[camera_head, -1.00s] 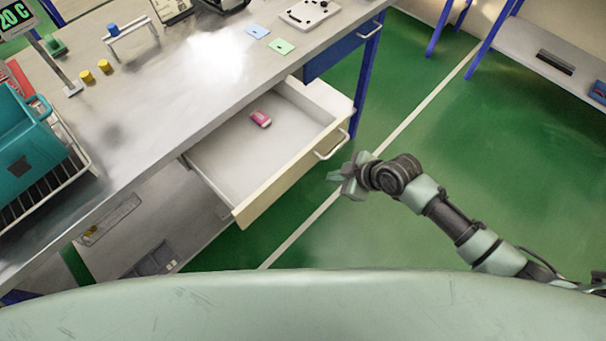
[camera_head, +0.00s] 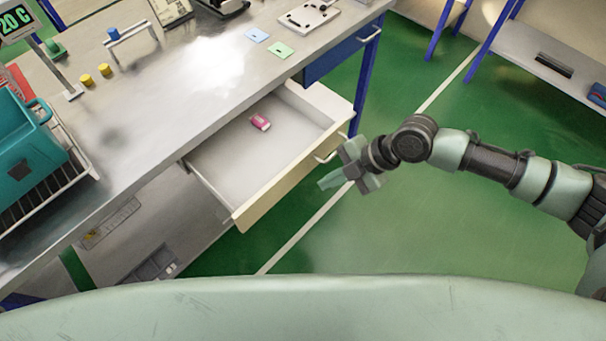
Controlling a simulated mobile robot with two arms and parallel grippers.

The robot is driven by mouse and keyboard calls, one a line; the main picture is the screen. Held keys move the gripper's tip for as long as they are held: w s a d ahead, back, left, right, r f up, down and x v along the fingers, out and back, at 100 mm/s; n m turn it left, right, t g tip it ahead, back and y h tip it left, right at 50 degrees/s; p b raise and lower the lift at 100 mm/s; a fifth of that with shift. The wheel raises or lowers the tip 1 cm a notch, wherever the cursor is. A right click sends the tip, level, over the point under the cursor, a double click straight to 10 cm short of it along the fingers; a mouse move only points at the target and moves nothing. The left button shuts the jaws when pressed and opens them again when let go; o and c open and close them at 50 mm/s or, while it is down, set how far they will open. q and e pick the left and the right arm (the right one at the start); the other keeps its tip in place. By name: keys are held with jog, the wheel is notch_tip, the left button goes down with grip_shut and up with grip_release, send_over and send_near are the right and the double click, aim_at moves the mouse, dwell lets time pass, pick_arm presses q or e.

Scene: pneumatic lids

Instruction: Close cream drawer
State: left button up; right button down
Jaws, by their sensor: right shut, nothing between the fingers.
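The cream drawer (camera_head: 272,192) is pulled out from under the grey workbench, and its metal handle (camera_head: 327,155) sits near the right end of its front. My right gripper (camera_head: 324,184) is shut and empty, in front of the drawer's front panel, just below and beside the handle in the picture. I cannot tell whether it touches the drawer. My left gripper is not in view.
A blue drawer (camera_head: 335,57) is closed to the right of the cream one. Green floor is clear around my right arm.

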aim_at(290, 185)
jog(key=w+a+f, duration=0.1)
jog(key=a, duration=0.1)
jog(key=w+a+f+p, duration=0.1)
jog(key=a, duration=0.1)
jog(key=w+a+f+p, duration=0.1)
jog(key=a+f, duration=0.1)
jog(key=shift+w+f, duration=0.1)
dwell(0.3)
